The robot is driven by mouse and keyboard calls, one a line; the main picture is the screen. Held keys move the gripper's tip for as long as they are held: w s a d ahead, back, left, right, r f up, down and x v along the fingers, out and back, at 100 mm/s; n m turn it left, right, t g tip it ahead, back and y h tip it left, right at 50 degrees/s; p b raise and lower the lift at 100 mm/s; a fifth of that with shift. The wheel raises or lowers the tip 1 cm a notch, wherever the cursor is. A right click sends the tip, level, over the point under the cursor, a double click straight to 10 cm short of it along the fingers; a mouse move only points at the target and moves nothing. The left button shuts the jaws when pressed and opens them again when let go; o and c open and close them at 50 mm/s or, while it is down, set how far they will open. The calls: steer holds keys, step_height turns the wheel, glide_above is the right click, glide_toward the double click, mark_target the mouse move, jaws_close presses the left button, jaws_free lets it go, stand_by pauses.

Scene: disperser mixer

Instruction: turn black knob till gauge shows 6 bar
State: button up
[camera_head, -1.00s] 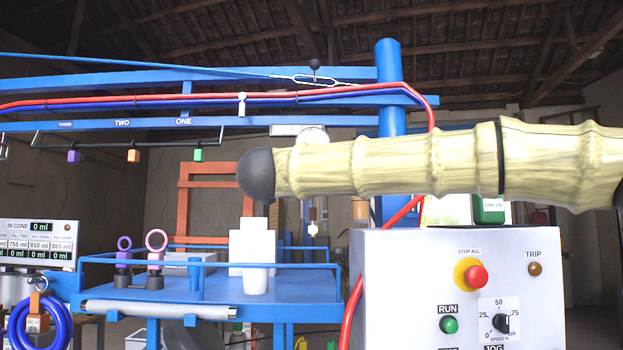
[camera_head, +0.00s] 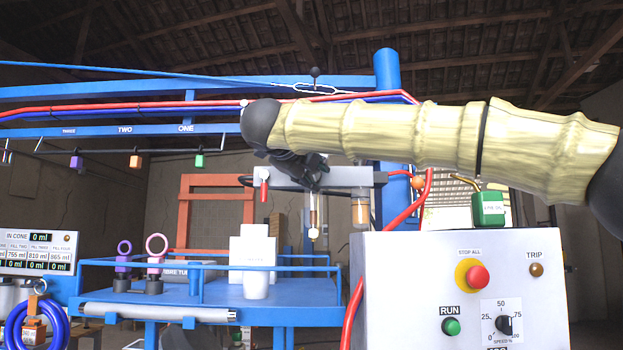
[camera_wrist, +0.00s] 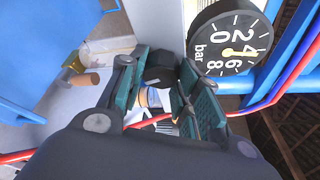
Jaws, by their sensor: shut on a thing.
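The black knob (camera_wrist: 160,68) is between the teal-padded fingers of my gripper (camera_wrist: 166,88) in the wrist view. The fingers are shut on it, one on each side. The round gauge (camera_wrist: 222,45) is beside the knob at upper right, with a black rim, a dark face and the word bar. Its yellow needle points between the 4 and the 6. In the head view my gripper (camera_head: 305,175) is a dark shape below my pale arm, at the grey unit on the blue frame. The knob and the gauge face cannot be made out there.
A grey control box (camera_head: 420,290) with a red stop button (camera_head: 477,277) stands at front right. A blue table (camera_head: 215,305) holds a white block and cup. Red and blue hoses run along the beam and past the gauge.

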steer(key=shift+f+m+g+y+b, duration=0.2)
steer(key=shift+m+g+y+b, duration=0.4)
steer(key=shift+m, duration=1.1)
steer(key=shift+y, duration=0.4)
steer(key=o, duration=1)
steer(key=shift+d+r, duration=0.1)
steer(key=shift+r, duration=0.1)
steer(key=shift+s+r, duration=0.15)
steer(key=shift+s, duration=0.3)
steer(key=v, duration=1.1)
steer(key=shift+a, duration=0.2)
